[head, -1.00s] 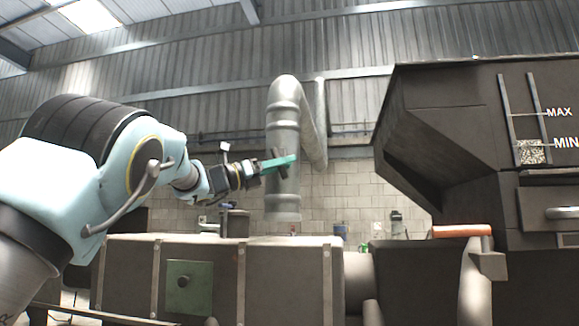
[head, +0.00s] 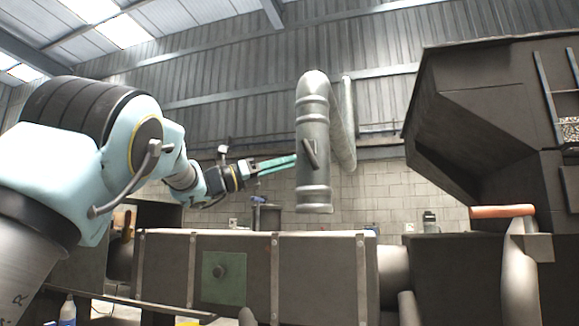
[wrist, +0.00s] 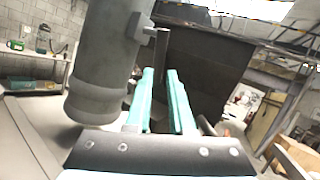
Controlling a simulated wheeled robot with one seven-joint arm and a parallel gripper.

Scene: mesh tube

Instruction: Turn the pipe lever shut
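The lever (head: 310,153) is a short dark bar on the front of the upright grey metal pipe (head: 313,115). It stands nearly upright, leaning slightly, in the head view. My gripper (head: 296,158) has green fingers and reaches the pipe from the left, its tips just left of the lever. In the wrist view the pipe (wrist: 103,60) is at the upper left, and the lever (wrist: 161,50) hangs from its bracket, ahead of my gripper (wrist: 159,71). A gap shows between the fingers and nothing is clearly held. I cannot tell whether they touch the lever.
A long grey box duct (head: 320,270) with a green plate runs below the pipe. A large dark hopper (head: 470,120) stands on the right, with an orange-topped pipe (head: 502,211) beneath it. Open air lies around the gripper, left of the pipe.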

